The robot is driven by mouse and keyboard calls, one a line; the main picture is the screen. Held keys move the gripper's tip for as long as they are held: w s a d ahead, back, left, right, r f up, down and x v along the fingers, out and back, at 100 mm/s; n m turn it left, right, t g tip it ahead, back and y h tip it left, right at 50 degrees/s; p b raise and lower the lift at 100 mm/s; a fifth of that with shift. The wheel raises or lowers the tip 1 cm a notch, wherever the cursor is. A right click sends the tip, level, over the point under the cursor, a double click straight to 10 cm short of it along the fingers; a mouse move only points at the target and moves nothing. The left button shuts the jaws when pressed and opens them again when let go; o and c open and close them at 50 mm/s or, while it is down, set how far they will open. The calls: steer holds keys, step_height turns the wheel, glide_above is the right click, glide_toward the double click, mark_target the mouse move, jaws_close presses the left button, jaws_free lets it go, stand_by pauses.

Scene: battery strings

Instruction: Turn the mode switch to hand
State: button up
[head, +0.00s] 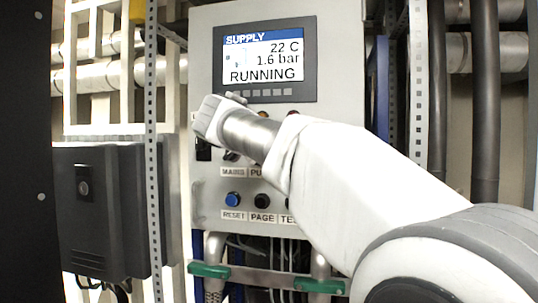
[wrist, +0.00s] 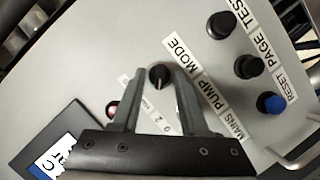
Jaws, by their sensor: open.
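The mode switch (wrist: 158,76) is a small round black knob with a pale pointer line, on the grey panel beside the MODE label (wrist: 176,54) in the wrist view. My gripper (wrist: 159,75) is open, with one finger on each side of the knob. Whether either finger touches it I cannot tell. Small position marks near the knob are partly hidden by the fingers and too small to read surely. In the head view my arm hides the gripper and the mode switch.
A display (head: 264,60) reads SUPPLY, 22 C, 1.6 bar, RUNNING. A blue RESET button (head: 232,199) and a black PAGE button (head: 262,201) sit below. A red lamp or button (wrist: 112,108) lies beside my left finger. A dark box (head: 100,205) stands at left; green-clamped pipes (head: 209,270) run below.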

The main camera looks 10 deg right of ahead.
steer(key=b+v, duration=0.1)
steer(key=v, duration=1.6)
steer(key=shift+s+a, duration=0.2)
steer(key=shift+d, duration=0.1)
steer(key=s+d+f+n+g+y, duration=0.1)
steer(key=s+d+f, duration=0.15)
steer(key=f, duration=0.45)
steer(key=s+d+f+g+y, duration=0.2)
steer(key=d+f, duration=0.2)
steer(key=f, duration=0.2)
steer(key=s+d+f+n+g+y, duration=0.1)
steer(key=s+d+f, duration=0.2)
steer(key=f, duration=0.4)
steer(key=s+d+f+m+g+y, duration=0.1)
steer(key=s+f+m+y, duration=0.1)
steer(key=s+f, duration=0.3)
steer(key=s+f+m+g+y, duration=0.1)
steer(key=s+f+y, duration=0.2)
steer(key=f, duration=1.1)
steer(key=s, duration=0.3)
steer(key=shift+s+d+m, duration=0.35)
steer(key=shift+m, duration=0.05)
steer(key=shift+d, duration=0.2)
